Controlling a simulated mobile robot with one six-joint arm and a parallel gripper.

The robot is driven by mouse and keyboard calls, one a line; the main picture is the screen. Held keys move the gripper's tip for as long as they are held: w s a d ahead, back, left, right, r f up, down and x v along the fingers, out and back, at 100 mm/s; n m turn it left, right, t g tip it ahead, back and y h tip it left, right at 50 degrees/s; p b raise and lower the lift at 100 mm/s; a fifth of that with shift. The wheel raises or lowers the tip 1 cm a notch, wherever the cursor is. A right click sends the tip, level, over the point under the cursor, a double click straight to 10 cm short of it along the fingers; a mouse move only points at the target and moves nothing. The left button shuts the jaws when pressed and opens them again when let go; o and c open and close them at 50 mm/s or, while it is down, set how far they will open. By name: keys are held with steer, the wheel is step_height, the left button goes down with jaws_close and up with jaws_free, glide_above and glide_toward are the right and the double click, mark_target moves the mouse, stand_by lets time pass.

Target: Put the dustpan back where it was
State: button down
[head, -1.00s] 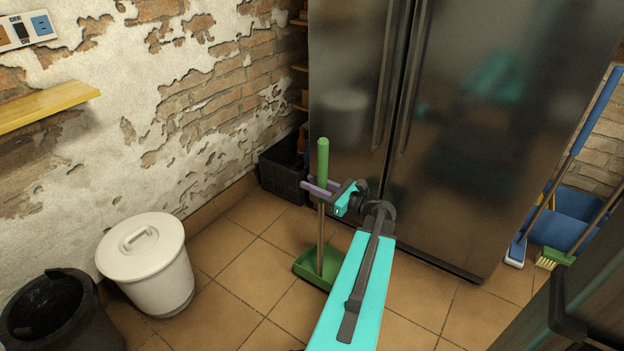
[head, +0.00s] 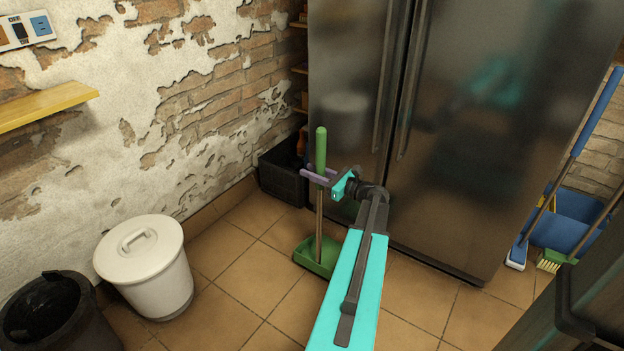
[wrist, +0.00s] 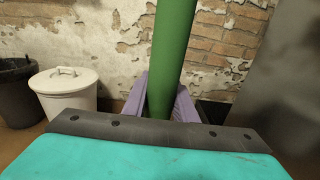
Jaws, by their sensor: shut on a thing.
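The dustpan (head: 315,256) has a green pan, a thin brown stick and a green grip at the top. It is upright in the head view, in front of the fridge. Its pan is at or close to the floor; I cannot tell if it touches. My gripper (head: 319,175) is shut on the dustpan's handle, at the lower part of the green grip. In the wrist view the green handle (wrist: 173,60) stands between my purple fingers (wrist: 160,103). My arm hides part of the pan's right side.
A white lidded bin (head: 150,270) and a black bin (head: 55,315) stand at the left. A dark crate (head: 283,172) sits by the wall. The fridge (head: 480,130) is behind the gripper. A blue bucket (head: 568,215), a blue mop (head: 590,120) and a green brush (head: 552,262) are at the right.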

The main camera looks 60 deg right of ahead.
steer(key=shift+w+d, duration=0.1)
steer(key=shift+w+d+f+b, duration=0.15)
steer(key=shift+f+b, duration=0.15)
steer(key=shift+f, duration=0.6)
steer(key=shift+d+f+b, duration=0.1)
steer(key=shift+f+b, duration=0.2)
steer(key=shift+f, duration=0.65)
steer(key=c, duration=1.4)
jaws_free()
steer(key=shift+c, duration=0.2)
steer(key=s+p, duration=0.2)
steer(key=s, duration=1)
